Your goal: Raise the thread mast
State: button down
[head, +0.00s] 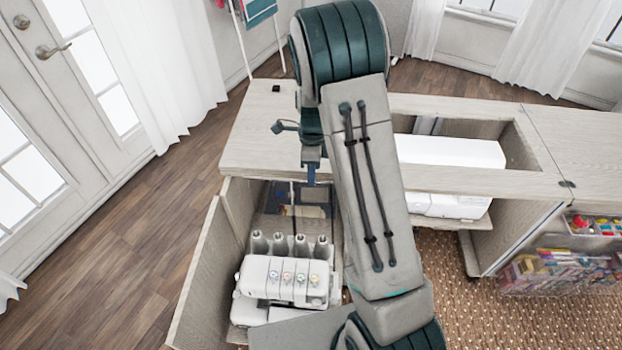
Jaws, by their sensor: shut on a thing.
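A white serger (257,283) with several coloured dials stands in the open left compartment of the cabinet. Several grey thread cones stand upright behind it. The thread mast (293,205) shows as a thin dark upright pole behind the cones, reaching up near the cabinet top's front edge. My gripper (311,181) points down at that edge, at the mast's upper end. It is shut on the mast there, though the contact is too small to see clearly. My arm crosses the middle of the view and hides part of the compartment's right side.
The wooden cabinet top (252,140) overhangs the compartment closely. An open door panel (200,270) stands on the left. A white sewing machine (450,152) sits in the opening on the right. Storage bins (560,270) hang at far right. The wood floor at left is clear.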

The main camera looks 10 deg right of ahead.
notch_tip(320, 180, up, 3)
jog(key=shift+w+r+p, duration=0.1)
jog(key=shift+w+p, duration=0.05)
jog(key=shift+p, duration=0.45)
jog(key=c, duration=1.5)
grip_release()
jog(key=shift+r, duration=0.1)
jog(key=shift+c, duration=0.2)
notch_tip(320, 180, up, 14)
jog(key=w+b, duration=0.1)
jog(key=w, duration=0.1)
jog(key=shift+w+d+f, duration=0.2)
jog(key=shift+d+f, duration=0.05)
jog(key=shift+d, duration=0.2)
